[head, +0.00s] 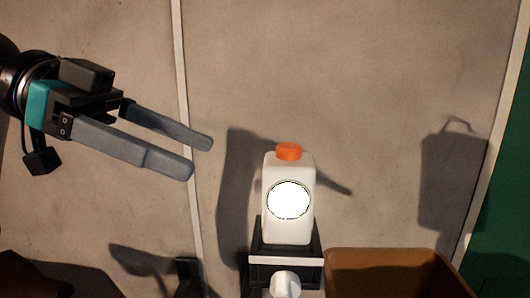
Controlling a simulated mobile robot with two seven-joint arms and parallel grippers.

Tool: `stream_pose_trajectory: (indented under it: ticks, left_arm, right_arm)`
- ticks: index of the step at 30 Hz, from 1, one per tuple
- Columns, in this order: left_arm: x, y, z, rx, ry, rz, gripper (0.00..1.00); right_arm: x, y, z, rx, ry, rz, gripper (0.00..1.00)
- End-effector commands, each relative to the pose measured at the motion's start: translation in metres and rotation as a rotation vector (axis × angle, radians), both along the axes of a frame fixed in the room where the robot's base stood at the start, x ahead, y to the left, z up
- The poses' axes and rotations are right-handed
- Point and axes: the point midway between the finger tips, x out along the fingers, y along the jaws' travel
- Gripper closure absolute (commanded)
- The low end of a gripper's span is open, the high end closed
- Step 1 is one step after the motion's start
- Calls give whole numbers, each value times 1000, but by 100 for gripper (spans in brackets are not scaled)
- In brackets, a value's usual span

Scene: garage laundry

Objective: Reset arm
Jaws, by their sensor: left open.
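My left gripper (202,157) comes in from the left, with its two grey fingers apart and nothing between them. It is in the air, to the left of and slightly above a white bottle in the picture, and does not touch it. My right gripper is not in view.
The white bottle (290,233) with an orange cap (289,151) stands upright on a dark stand (312,250) with a white knob-like part (285,284) below. A brown container (392,260) is at lower right. A green surface (500,200) lies at the right edge. The upper middle is clear.

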Motion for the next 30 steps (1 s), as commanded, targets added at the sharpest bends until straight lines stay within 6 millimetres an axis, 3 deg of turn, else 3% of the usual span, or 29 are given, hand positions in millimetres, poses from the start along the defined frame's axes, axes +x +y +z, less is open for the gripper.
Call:
stream_pose_trajectory:
  ticks: [6, 14, 18, 23, 30]
  left_arm:
    - [47, -20, -98, 63, 126, 185, 13]
    - [68, -30, -219, 160, 252, 424, 13]
    - [62, -29, -281, 221, 315, 554, 13]
    - [42, -22, -344, 301, 380, 704, 13]
    - [-11, 0, -421, 447, 471, 933, 13]
  right_arm:
    - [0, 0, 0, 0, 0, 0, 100]
    - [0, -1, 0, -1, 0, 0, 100]
    - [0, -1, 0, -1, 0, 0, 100]
    - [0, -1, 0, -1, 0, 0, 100]
    - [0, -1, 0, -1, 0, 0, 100]
